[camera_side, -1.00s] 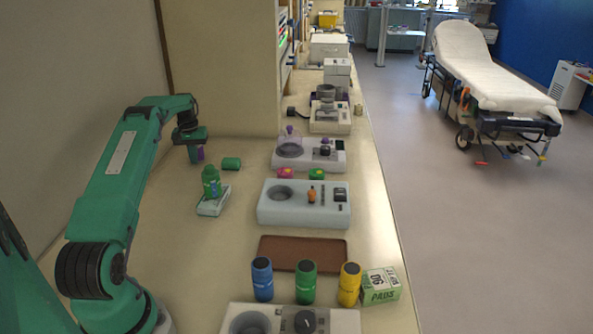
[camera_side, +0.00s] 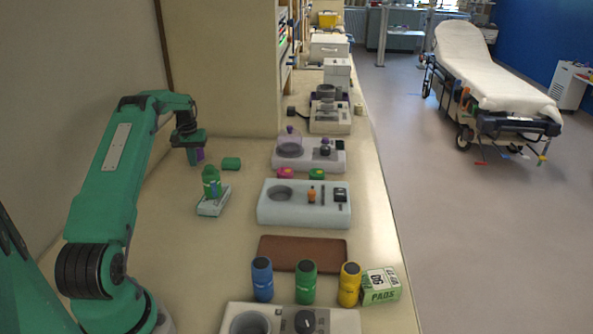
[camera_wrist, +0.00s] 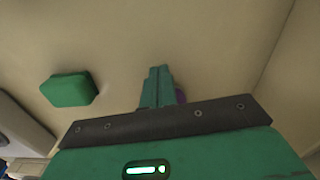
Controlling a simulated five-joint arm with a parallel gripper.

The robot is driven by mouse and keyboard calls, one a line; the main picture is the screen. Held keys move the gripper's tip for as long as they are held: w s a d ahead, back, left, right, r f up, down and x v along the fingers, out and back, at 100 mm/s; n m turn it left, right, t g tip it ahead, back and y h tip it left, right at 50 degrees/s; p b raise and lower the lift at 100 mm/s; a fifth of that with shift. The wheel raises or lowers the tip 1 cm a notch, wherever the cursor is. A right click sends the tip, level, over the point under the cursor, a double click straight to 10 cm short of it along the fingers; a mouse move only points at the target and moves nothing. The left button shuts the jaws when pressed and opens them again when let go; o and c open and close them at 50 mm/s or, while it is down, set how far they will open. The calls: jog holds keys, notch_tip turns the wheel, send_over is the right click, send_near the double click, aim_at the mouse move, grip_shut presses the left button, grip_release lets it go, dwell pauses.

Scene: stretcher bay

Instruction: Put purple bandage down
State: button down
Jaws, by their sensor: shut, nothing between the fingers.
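The purple bandage (camera_side: 200,154) shows as a small purple piece at the far left of the counter, right beside my fingers. My gripper (camera_side: 193,157) points down there with its fingers together. In the wrist view the green fingers of my gripper (camera_wrist: 157,86) are shut, and a sliver of the purple bandage (camera_wrist: 181,96) shows just right of them, mostly hidden. The bandage is not between the fingers. Whether it touches them, or rests fully on the counter, I cannot tell.
A green roll (camera_side: 231,163) lies to the right of my gripper. White devices, a brown tray (camera_side: 302,253) and blue, green and yellow bottles line the right. The counter's left front is clear.

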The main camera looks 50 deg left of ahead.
jog(key=shift+s+d, duration=0.65)
jog(key=shift+d, duration=0.2)
notch_tip(320, 180, up, 10)
